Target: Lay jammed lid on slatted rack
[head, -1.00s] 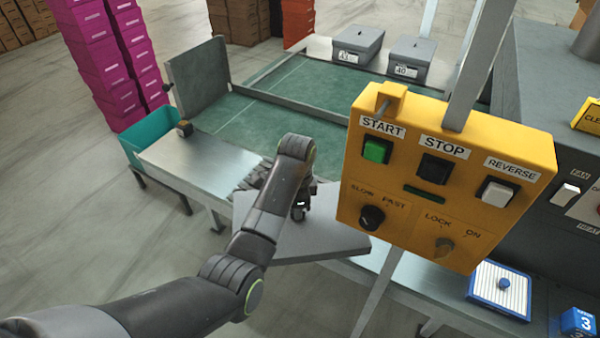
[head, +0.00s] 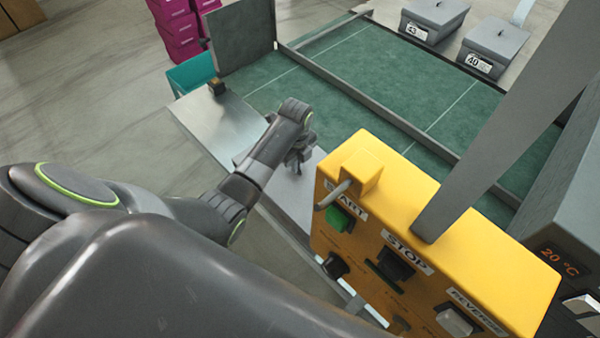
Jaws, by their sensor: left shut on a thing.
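My left gripper (head: 298,160) reaches in from the left over the metal side table and is shut on a flat grey lid (head: 292,190). The lid looks roughly level. Its right part is hidden behind the yellow control box, and my arm covers some of its left side. I cannot tell whether the lid touches the table below. I cannot make out a slatted rack in this view. My right gripper is not in view.
The yellow control box (head: 470,265) with START, STOP and REVERSE buttons stands close in front, right of the lid. Behind is the green conveyor belt (head: 340,75) with grey rails. Grey lidded boxes (head: 495,48) stand beyond it. A teal bin (head: 190,74) is at left.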

